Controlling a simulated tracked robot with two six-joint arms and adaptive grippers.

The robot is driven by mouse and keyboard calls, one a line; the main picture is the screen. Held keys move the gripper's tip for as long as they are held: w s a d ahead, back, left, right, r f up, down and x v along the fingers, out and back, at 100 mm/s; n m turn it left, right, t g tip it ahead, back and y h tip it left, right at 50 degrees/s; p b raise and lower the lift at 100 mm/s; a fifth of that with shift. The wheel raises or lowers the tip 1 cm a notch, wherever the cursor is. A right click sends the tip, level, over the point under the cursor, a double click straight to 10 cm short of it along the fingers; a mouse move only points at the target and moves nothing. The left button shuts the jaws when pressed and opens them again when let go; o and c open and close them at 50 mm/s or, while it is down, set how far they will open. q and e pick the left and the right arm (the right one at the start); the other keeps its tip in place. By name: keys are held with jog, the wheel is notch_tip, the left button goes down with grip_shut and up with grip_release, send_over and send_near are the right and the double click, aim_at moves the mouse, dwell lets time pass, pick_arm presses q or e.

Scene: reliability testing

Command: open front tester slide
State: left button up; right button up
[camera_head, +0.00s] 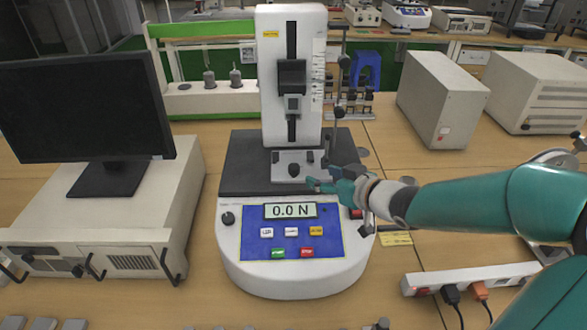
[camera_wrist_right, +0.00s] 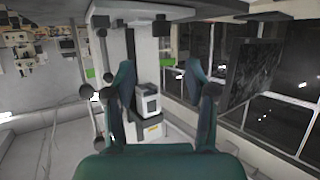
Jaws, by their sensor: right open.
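The front tester (camera_head: 292,240) is a white machine with a blue button panel and a display reading 0.0 N. Its upright column (camera_head: 272,60) carries a black slide (camera_head: 292,77) in a dark vertical slot, with a small grey block beneath it. A metal fixture (camera_head: 283,158) with a dark knob sits at the column's foot. My teal right gripper (camera_head: 323,179) is open at the fixture's right side, low in front of the column; contact is unclear. In the right wrist view its two fingers (camera_wrist_right: 161,68) stand apart, with the column and a grey block between them. My left gripper is not visible.
A black monitor (camera_head: 85,105) on a white case (camera_head: 90,215) stands at left. Pale boxes (camera_head: 440,95) stand at right. A thin post with clamps (camera_head: 341,85) rises beside the column. A power strip (camera_head: 470,279) lies front right. Some wooden tabletop right of the tester is bare.

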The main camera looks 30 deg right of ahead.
aim_at(297, 168)
jog(key=x, duration=1.2)
jog(key=shift+a, duration=0.15)
grip_shut()
